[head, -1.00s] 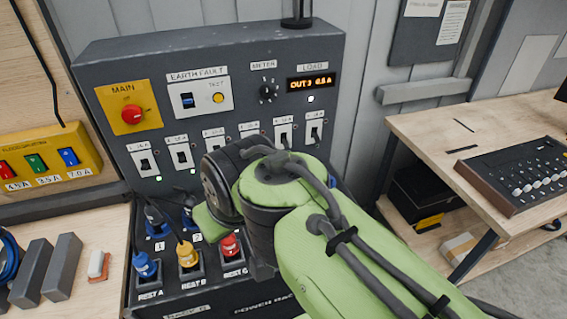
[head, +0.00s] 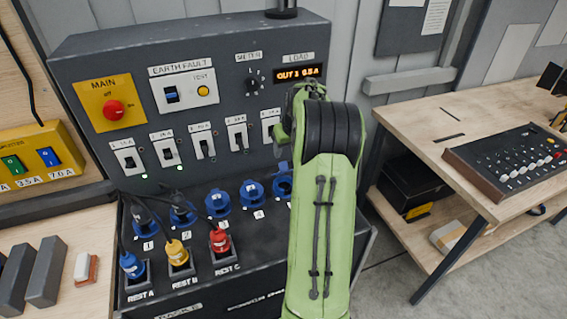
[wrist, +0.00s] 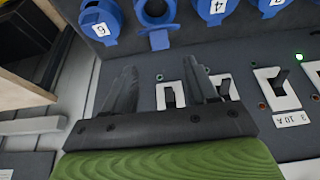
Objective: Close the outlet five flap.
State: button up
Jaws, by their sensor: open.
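In the wrist view the outlet five socket (wrist: 155,12) is a blue ring with a dark hole, partly cut off at the top edge. Its flap (wrist: 159,40) stands open, swung away from the hole. My gripper (wrist: 160,82) is open and empty, its two dark fingers apart over the breaker row and pointing toward the flap, which lies beyond the tips. In the head view outlet five (head: 283,184) shows partly at the left edge of my arm, which hides the fingertips.
Outlet six (wrist: 100,22) and outlet four (wrist: 217,8) sit either side, their lids down. Breaker switches (wrist: 195,92) lie close under the fingers. Blue, yellow and red plugs (head: 178,253) rest in front, with cables rising nearby. A workbench (head: 440,120) stands to the right.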

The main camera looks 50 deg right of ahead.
aim_at(283, 164)
jog(key=x, duration=0.9)
jog(key=shift+w+f, duration=0.1)
jog(key=shift+w, duration=0.05)
jog(key=shift+c, duration=0.4)
grip_shut()
